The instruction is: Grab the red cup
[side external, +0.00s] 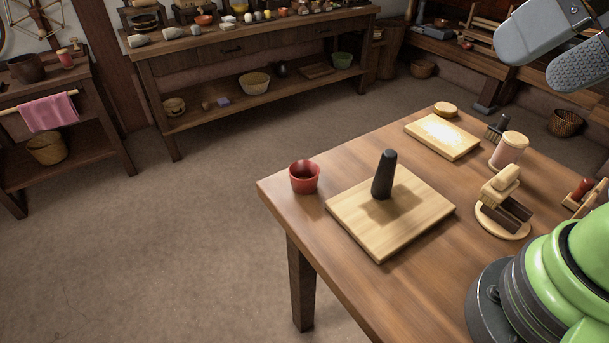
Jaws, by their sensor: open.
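The red cup (304,178) stands upright on the wooden table, close to its left corner. Its open rim faces up, and the inside looks dark red. My gripper (568,48) is at the top right of the side external view, high above the table and far from the cup. Its two grey fingers are apart with nothing between them. Part of my gripper is cut off by the picture's edge.
A wooden board (418,216) with an upright dark pestle (384,174) lies right of the cup. Behind are a smaller board (442,136) and a lidded jar (508,149). A brush on a holder (502,205) stands farther right. Bare tabletop lies between cup and smaller board.

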